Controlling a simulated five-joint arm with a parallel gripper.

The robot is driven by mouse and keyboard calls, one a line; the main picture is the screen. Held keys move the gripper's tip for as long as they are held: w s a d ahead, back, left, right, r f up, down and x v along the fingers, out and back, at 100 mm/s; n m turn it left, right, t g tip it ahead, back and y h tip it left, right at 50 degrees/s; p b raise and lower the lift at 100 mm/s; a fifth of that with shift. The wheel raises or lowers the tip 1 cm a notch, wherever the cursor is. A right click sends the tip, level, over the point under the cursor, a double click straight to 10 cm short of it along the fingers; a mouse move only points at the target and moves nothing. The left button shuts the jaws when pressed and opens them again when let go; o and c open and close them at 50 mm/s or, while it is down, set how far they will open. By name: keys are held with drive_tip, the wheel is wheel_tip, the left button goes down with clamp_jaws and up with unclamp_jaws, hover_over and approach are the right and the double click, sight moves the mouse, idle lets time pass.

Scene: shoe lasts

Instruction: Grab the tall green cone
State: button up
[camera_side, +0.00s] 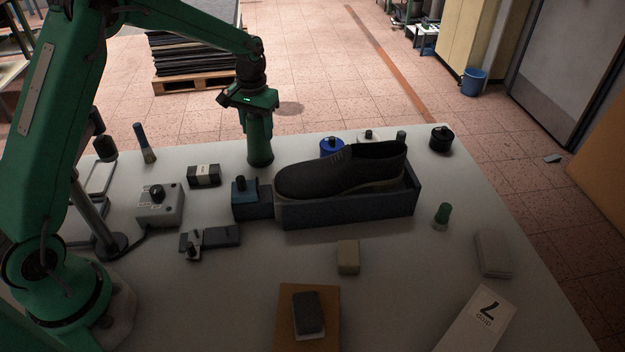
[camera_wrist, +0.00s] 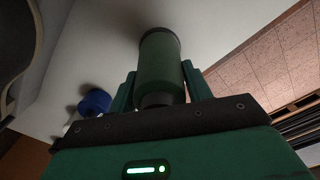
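The tall green cone (camera_side: 260,142) stands upright near the far edge of the table, left of the shoe, its foot at the tabletop. In the wrist view the green cone (camera_wrist: 161,66) lies between my two fingers, with a dark end near me. My gripper (camera_side: 250,105) is right above and around its upper part, pointing down. In the wrist view my gripper (camera_wrist: 160,80) has a finger close along each side of the cone. Whether they press on it cannot be told. The side view hides the fingertips.
A dark shoe (camera_side: 340,170) in a grey tray (camera_side: 350,212) is right of the cone. A blue spool (camera_side: 331,147) stands behind it. A shorter green piece (camera_side: 442,214) stands far right.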

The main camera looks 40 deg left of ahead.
drive_tip(key=c, duration=0.4)
drive_tip(key=shift+r, duration=0.1)
drive_tip(key=shift+r, duration=0.45)
drive_tip(key=s+d+r, duration=0.5)
drive_tip(key=d+r, duration=0.5)
drive_tip(key=shift+d, duration=0.3)
